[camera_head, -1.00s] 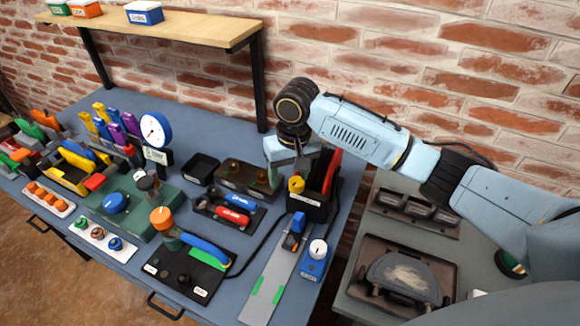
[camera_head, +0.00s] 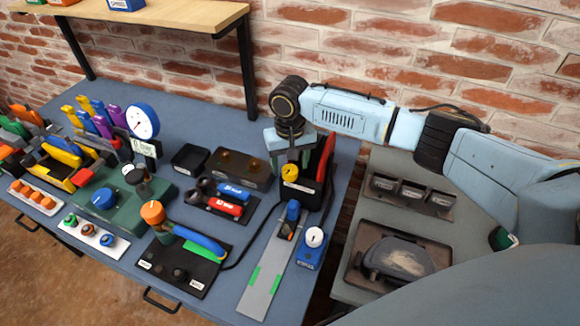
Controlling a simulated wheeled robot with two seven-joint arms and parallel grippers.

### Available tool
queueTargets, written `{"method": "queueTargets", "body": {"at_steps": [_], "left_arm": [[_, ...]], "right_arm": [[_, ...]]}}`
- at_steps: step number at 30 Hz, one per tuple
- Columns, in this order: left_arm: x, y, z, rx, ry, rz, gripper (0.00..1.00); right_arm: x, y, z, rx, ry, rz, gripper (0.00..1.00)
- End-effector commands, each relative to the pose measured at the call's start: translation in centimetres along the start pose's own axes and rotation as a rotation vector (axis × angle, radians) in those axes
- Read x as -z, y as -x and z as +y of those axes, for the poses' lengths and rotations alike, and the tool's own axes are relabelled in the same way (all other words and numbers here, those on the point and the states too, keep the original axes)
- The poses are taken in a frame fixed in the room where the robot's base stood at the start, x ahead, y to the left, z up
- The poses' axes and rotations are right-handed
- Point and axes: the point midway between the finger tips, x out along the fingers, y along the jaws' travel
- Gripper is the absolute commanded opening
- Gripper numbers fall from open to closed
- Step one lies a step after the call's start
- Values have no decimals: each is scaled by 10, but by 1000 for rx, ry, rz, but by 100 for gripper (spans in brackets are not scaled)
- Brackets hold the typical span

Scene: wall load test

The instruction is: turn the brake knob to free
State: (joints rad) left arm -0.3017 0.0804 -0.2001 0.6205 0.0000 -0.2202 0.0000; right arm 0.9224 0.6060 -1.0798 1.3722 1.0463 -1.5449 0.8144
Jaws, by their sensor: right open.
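A yellow knob (camera_head: 290,172) sits on the front of a black box with a white label, beside a red upright part (camera_head: 325,160). A white knob (camera_head: 314,236) tops a small blue box (camera_head: 309,257) beside a grey rail (camera_head: 262,275) with a blue slider. The labels are too small to read, so I cannot tell which is the brake knob or where it points. My right gripper (camera_head: 292,150) hangs fingers down just above and behind the yellow knob, open, partly hidden by its wrist. It appears empty. My left gripper is not in view.
A tray with blue and red tools (camera_head: 222,208) and a dark box (camera_head: 240,168) lie near the gripper. A grey side table (camera_head: 352,210) is at right. A wooden shelf (camera_head: 170,22) overhangs the back.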

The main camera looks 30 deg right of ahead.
Motion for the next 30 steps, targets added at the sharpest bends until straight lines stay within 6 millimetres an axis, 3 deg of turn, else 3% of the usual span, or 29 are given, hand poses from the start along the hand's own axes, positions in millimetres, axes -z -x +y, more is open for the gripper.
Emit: {"method": "queueTargets", "body": {"at_steps": [5,14,24,30], "left_arm": [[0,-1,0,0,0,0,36],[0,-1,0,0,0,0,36],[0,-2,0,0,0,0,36],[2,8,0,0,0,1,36]], "right_arm": [[0,-15,0,-1,1,0,59],[0,-18,0,0,1,1,59],[0,-17,0,0,1,1,17],[0,-15,0,0,43,-2,15]]}}
